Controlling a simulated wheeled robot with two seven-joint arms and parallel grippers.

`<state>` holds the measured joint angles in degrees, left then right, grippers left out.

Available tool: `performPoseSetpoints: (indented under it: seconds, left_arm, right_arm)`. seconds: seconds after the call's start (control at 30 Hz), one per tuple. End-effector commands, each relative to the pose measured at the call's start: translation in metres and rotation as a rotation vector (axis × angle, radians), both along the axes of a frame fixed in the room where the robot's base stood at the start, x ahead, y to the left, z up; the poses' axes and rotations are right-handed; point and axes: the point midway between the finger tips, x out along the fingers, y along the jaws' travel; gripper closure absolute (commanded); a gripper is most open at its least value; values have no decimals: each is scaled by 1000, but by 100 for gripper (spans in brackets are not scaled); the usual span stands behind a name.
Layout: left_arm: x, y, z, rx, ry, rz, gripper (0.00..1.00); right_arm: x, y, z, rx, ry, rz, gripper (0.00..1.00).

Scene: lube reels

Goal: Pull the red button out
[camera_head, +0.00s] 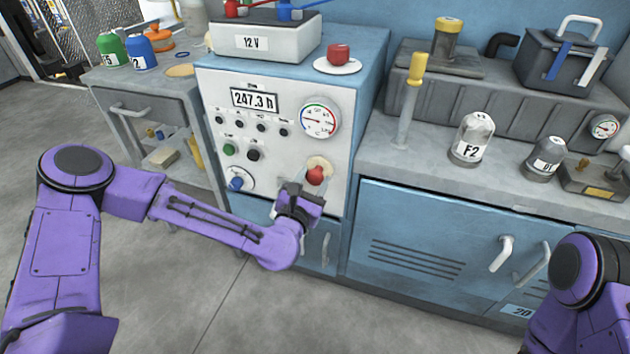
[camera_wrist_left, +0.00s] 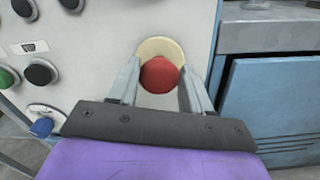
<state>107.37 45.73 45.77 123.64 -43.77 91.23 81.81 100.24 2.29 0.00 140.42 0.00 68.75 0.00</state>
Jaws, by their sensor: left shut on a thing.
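The red button (camera_head: 316,175) is a round knob on a pale yellow disc, low on the right side of the control panel's front. It also shows in the left wrist view (camera_wrist_left: 159,75), between the two fingers. My left gripper (camera_head: 306,180) is at the panel, shut on the red button, with a finger on each side of it. The gripper's body hides part of the panel below the button. My right gripper is out of view; only part of my right arm shows at the lower right of the head view.
A blue selector knob (camera_head: 237,183), a green button (camera_head: 229,149) and several black knobs sit left of the button. A gauge (camera_head: 319,120) is above. Another red knob (camera_head: 339,54) tops the cabinet. A blue cupboard (camera_head: 430,245) stands to the right.

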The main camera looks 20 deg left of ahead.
Motion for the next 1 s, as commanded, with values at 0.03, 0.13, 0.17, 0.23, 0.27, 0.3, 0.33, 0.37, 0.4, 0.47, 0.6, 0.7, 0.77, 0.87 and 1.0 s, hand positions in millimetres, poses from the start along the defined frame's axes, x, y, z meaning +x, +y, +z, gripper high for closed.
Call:
performPoseSetpoints:
  seconds: [0.03,0.13,0.17,0.23,0.27,0.3,0.33,0.37,0.4,0.47,0.6,0.7,0.77,0.87,1.0]
  left_arm:
    - [-3,-1,-1,-1,5,-3,100]
    - [-3,-1,-2,-1,7,-3,100]
    - [-2,-2,-2,-1,7,-4,100]
    - [-2,-2,-2,-1,7,-4,31]
    - [-2,-2,-2,-1,7,-5,25]
    - [-2,-3,-2,-1,7,-5,25]
    - [-2,-3,-1,-1,6,-6,25]
    - [-1,-3,-1,-1,6,-6,25]
    - [-1,-3,-1,-1,5,-7,25]
    - [-1,-4,-1,-1,5,-7,25]
    - [-6,-4,-1,-1,5,-8,25]
    - [-23,-3,-1,-2,5,-8,25]
    - [-38,-2,-1,-2,6,-8,25]
    - [-63,-1,-1,-3,7,-7,25]
    - [-91,0,-2,-3,6,-7,25]
  right_arm:
    - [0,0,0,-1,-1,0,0]
    - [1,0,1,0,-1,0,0]
    - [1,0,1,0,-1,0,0]
    - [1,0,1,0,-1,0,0]
    - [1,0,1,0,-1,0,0]
    - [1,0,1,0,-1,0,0]
    - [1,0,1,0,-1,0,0]
    - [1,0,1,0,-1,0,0]
    - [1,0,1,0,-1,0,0]
    - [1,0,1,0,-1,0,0]
    - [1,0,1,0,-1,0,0]
    - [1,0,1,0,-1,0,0]
    - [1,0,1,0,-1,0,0]
    - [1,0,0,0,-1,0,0]
    - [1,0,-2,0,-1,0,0]
